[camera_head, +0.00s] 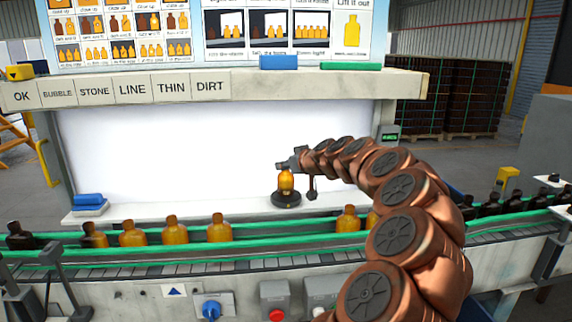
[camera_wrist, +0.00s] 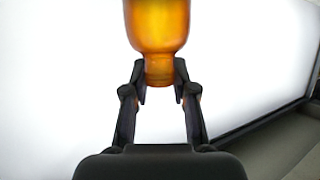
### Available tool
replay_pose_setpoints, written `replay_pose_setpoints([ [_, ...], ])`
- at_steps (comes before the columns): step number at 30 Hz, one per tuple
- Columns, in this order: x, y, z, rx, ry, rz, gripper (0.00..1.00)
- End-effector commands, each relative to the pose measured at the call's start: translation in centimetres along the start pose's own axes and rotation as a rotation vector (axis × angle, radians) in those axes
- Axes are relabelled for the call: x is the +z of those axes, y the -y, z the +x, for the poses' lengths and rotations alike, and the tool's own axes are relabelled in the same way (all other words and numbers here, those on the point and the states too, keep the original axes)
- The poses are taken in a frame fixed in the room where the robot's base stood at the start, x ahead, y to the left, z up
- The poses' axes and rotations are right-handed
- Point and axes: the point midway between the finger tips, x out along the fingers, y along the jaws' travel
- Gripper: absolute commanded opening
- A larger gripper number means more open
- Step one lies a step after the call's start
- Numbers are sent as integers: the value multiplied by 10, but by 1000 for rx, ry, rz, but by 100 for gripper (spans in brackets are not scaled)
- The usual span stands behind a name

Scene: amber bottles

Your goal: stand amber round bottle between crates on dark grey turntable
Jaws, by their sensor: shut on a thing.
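An amber round bottle (camera_head: 286,184) is upright at the dark grey turntable (camera_head: 287,201), in front of the white lit panel. Its base looks to be at the disc's top, but I cannot tell if it touches. My gripper (camera_head: 284,166) reaches in from the right and is shut on the bottle's neck. In the wrist view, the bottle's amber body (camera_wrist: 158,22) shows at the top, with its neck between my two fingers (camera_wrist: 159,82). The bottle's far end is cut off there.
A conveyor with green rails (camera_head: 150,250) runs in front, carrying several amber bottles (camera_head: 175,230) and dark bottles (camera_head: 490,203) at the right. Blue blocks (camera_head: 89,201) lie on the left ledge. Stacked dark crates (camera_head: 460,95) stand far behind at the right. A labelled shelf (camera_head: 300,88) overhangs the panel.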

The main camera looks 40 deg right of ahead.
Motion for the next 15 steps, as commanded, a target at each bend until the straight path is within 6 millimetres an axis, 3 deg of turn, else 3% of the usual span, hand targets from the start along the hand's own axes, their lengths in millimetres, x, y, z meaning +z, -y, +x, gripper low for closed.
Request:
replay_pose_setpoints([
  [10, 4, 0, 2, -1, 0, 0, 0],
  [11, 3, 0, 1, -1, 0, 0, 28],
  [15, 3, 1, 1, -1, 0, 0, 43],
])
